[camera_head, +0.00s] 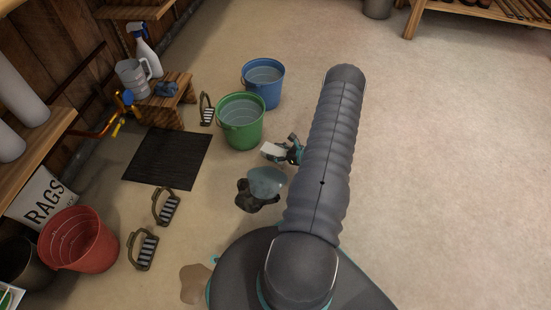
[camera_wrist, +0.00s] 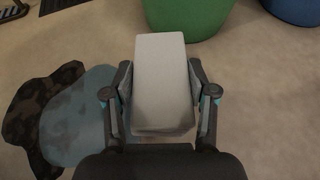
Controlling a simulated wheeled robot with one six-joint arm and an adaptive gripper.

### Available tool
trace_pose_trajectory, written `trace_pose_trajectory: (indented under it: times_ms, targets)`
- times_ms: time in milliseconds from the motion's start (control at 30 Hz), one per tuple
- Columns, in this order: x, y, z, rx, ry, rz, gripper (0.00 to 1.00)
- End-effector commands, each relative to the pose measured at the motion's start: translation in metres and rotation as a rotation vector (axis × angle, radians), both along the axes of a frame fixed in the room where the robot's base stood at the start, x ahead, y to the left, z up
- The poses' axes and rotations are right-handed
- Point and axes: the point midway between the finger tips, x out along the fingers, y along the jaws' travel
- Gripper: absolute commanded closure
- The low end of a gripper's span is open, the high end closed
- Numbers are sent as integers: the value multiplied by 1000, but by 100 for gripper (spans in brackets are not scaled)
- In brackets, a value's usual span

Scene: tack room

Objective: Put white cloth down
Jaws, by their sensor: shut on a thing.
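A white cloth (camera_wrist: 162,75), a block-like folded piece, is held between the two fingers of my gripper (camera_wrist: 160,100) in the wrist view. In the head view the cloth (camera_head: 273,149) shows at the end of my gripper (camera_head: 285,150), partly hidden by my arm. My gripper is shut on it, above the floor, to the front right of the green bucket (camera_head: 240,121). The height above the floor is hard to tell.
A puddle (camera_head: 267,182) with a dark cloth (camera_head: 256,202) lies beside my gripper. Floor at right is clear.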

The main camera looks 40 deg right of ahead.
Motion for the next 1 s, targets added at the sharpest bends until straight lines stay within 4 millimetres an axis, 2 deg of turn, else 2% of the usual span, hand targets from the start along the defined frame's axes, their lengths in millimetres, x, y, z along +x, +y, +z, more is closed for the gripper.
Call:
trace_pose_trajectory:
  times_ms: [367,733,767,800,833,867,1000]
  targets:
    - [1,1,-40,2,1,-1,78]
    - [1,1,-44,1,0,0,78]
    - [1,1,-43,1,0,0,38]
    - [1,1,-43,1,0,0,28]
    - [1,1,-42,1,0,0,21]
    - [1,1,-42,1,0,0,18]
    - [1,1,-42,1,0,-1,18]
